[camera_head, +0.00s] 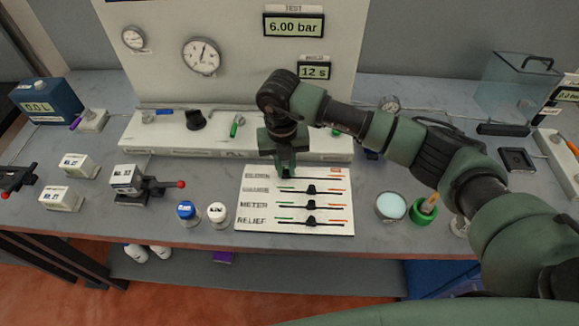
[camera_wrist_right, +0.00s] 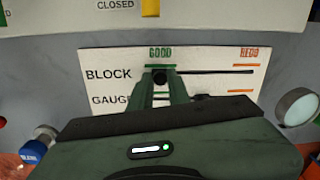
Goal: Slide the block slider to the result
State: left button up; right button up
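A white board (camera_head: 262,226) lies on the bench with slider rows for block, gauge, meter and relief. In the right wrist view, the block slider (camera_wrist_right: 160,77) is a dark knob at the left end of its track, beneath the green GOOD mark (camera_wrist_right: 160,52). The red mark (camera_wrist_right: 248,52) is at the track's other end. My right gripper (camera_head: 287,173) is down at the block row; its narrow fingers (camera_wrist_right: 160,80) appear closed around the knob. In the head view the gripper hides the knob. My left gripper is not in view.
The gauge slider (camera_head: 311,189), meter slider (camera_head: 311,205) and relief slider (camera_head: 311,220) sit near mid-track. Blue (camera_head: 186,210) and white (camera_head: 217,212) capped bottles stand left of the board; a round dish (camera_head: 391,206) stands right. A gauge panel (camera_head: 240,70) rises behind.

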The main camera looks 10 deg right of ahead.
jog(key=o, duration=0.4)
jog(key=shift+a+r, duration=0.1)
jog(key=shift+a, duration=0.3)
jog(key=shift+d, duration=0.2)
jog(key=shift+w+r, duration=0.1)
jog(key=shift+r, duration=0.25)
jog(key=r, duration=0.2)
jog(key=r+b, duration=0.1)
jog(key=r, duration=0.1)
jog(key=r+b, duration=0.1)
jog(key=r, duration=0.2)
jog(key=shift+a, duration=0.3)
